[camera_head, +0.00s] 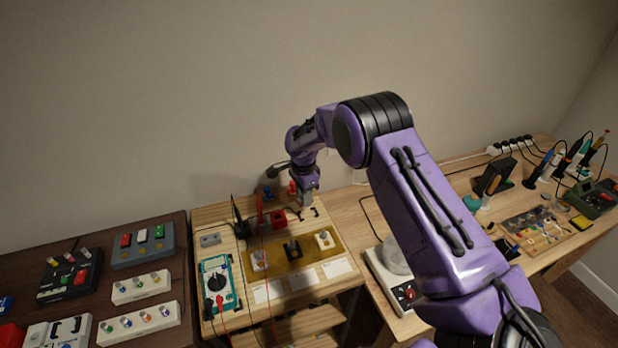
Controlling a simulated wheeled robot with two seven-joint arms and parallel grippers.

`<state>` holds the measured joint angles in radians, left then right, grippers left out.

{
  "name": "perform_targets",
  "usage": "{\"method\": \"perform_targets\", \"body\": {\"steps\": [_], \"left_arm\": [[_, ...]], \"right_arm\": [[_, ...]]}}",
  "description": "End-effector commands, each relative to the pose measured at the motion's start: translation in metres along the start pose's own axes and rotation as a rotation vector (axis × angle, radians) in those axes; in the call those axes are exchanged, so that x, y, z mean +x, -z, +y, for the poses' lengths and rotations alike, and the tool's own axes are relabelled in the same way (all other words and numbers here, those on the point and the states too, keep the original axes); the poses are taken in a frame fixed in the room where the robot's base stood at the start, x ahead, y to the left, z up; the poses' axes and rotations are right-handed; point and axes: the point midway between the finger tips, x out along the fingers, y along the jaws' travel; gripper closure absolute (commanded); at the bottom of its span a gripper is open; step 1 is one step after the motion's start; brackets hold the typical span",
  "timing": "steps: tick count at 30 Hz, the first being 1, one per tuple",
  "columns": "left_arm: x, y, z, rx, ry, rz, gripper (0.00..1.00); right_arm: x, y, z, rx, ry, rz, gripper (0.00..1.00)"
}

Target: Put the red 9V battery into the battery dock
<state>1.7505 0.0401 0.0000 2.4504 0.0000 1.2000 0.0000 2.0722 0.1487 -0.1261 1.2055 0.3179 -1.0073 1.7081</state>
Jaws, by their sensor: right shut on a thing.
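My right gripper (306,203) hangs over the back of the light wooden board, pointing down. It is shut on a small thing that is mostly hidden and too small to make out. A red box-like block (279,217) with a dark hollow sits on the board just left of the gripper. I cannot tell whether it is the dock or a battery. My left gripper is not in view.
A teal multimeter (218,287) with red and black probes lies left of a brass-coloured tray (273,262) with several small parts. A small red item (292,188) and a blue one (268,192) stand behind. Soldering tools crowd the right table.

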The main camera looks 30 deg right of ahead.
Motion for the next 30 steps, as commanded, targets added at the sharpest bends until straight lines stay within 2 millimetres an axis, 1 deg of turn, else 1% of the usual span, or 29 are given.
{"method": "perform_targets", "body": {"steps": [1,3,5,13,15,18,30], "left_arm": [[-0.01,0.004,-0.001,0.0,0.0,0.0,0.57],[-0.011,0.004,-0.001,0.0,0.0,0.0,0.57],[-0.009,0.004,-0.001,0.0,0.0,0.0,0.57],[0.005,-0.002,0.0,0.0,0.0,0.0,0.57],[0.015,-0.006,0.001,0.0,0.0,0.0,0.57],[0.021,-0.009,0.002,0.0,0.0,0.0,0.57],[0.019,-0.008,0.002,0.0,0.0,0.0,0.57]], "right_arm": [[-0.002,0.009,-0.002,0.065,-0.001,-0.002,0.97],[0.003,0.016,-0.004,0.125,-0.001,-0.002,0.97],[0.007,0.018,-0.004,0.147,0.0,-0.002,0.97],[0.033,0.018,-0.004,0.148,0.001,-0.003,0.97],[0.043,0.018,-0.004,0.148,0.001,-0.002,0.97],[0.049,0.018,-0.004,0.147,0.001,-0.002,0.97],[0.047,0.017,-0.004,0.145,0.001,-0.002,0.97]]}}
